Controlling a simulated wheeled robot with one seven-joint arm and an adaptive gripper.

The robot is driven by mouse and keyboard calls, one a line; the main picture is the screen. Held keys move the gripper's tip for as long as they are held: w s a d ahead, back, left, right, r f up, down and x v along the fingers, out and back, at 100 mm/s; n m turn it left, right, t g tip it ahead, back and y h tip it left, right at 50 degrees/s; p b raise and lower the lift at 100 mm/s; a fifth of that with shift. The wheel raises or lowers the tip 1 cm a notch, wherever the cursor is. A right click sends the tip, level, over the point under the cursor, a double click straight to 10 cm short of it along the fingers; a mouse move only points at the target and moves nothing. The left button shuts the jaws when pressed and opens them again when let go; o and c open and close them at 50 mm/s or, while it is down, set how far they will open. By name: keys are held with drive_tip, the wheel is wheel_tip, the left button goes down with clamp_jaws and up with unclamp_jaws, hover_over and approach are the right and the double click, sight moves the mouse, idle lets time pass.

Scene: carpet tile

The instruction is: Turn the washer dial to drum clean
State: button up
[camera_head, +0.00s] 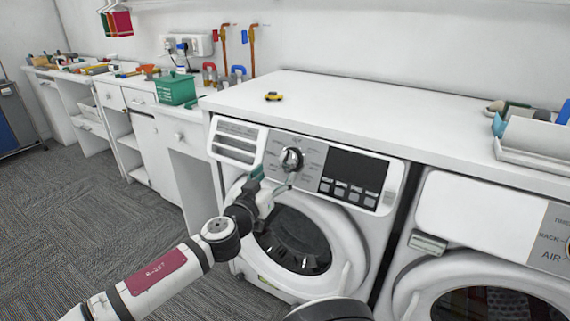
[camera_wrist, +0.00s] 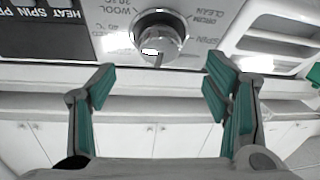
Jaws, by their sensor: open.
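The washer (camera_head: 372,225) is white with a round door and a grey control panel. Its dial (camera_head: 291,160) is a silver knob on that panel, left of the dark display. In the wrist view the dial (camera_wrist: 160,40) is at the top centre, with a dark pointer mark at its lower edge. Labels around it include WOOL, SPIN and DRUM CLEAN, the last at the upper right. My gripper (camera_head: 272,181) is in front of the panel, just below and left of the dial. In the wrist view its teal fingers (camera_wrist: 158,82) are spread wide, empty, and apart from the dial.
A second machine (camera_head: 480,205) stands at the right. A green box (camera_head: 175,88) sits on the counter at the left. Carpet (camera_head: 70,220) is clear at the lower left.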

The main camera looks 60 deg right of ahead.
sight(287, 162)
drive_tip(key=d, duration=0.2)
drive_tip(key=w+d, duration=0.1)
drive_tip(key=d, duration=0.4)
drive_tip(key=shift+w+d, duration=0.2)
drive_tip(key=shift+d, duration=0.1)
drive_tip(key=shift+c, duration=0.5)
drive_tip(key=c, duration=1)
